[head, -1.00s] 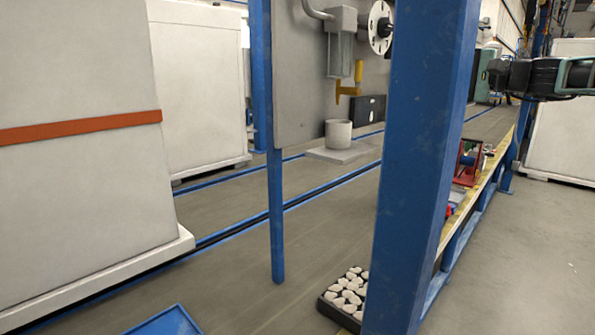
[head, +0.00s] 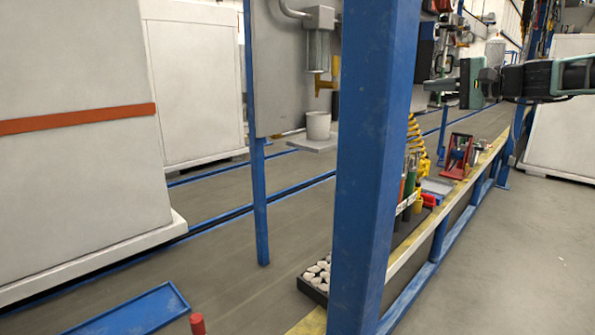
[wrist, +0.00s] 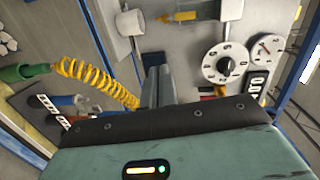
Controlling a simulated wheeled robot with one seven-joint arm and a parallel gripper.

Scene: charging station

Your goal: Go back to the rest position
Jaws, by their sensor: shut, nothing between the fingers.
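My gripper (head: 442,85) is at the upper right of the head view, on my arm reaching in from the right edge. It points left, above the workbench. In the wrist view, its two fingers (wrist: 158,88) are together with nothing between them. Behind them is a grey panel (wrist: 190,35) with a white dial (wrist: 225,63). The fingers appear apart from the panel and its fittings, though the exact gap cannot be told.
A blue post (head: 365,160) stands close in front, hiding part of the bench. A yellow coiled hose (head: 416,135), a red fixture (head: 457,155) and a black tray of white pieces (head: 318,275) are along the bench. Open floor (head: 500,260) lies to the right.

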